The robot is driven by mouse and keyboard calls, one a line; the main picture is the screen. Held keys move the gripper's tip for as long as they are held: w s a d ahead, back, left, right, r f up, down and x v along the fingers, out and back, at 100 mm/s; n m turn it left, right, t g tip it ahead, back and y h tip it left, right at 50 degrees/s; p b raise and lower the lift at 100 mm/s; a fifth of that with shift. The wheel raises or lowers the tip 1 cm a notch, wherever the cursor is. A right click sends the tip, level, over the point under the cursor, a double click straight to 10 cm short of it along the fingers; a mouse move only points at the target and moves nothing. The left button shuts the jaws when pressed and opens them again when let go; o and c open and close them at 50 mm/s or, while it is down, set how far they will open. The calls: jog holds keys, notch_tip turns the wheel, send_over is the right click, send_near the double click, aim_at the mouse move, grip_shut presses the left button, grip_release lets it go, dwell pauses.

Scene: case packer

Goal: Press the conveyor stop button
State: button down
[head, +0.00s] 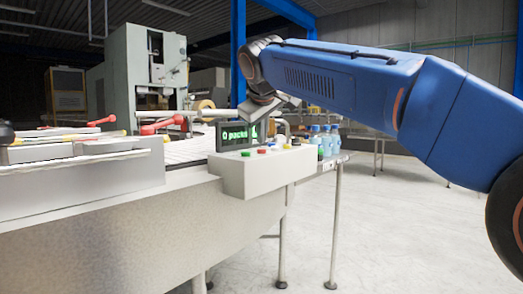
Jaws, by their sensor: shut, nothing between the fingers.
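A pale control box (258,175) sits at the conveyor's near right corner. A dark display (237,134) with green text stands behind the buttons. My gripper (254,109) is above and behind the box, shut and empty, and appears apart from the buttons. Its fingertips are small and hard to make out.
The conveyor (185,150) runs back from the box. A grey housing (80,180) with red-handled levers (103,121) stands at left. Blue bottles (326,140) stand on a side table right of the box. Open floor (400,230) lies at right.

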aim_at(262, 151)
jog(key=shift+f, duration=0.85)
dwell(0.8)
jog(key=shift+r, duration=0.95)
jog(key=shift+r, duration=2.5)
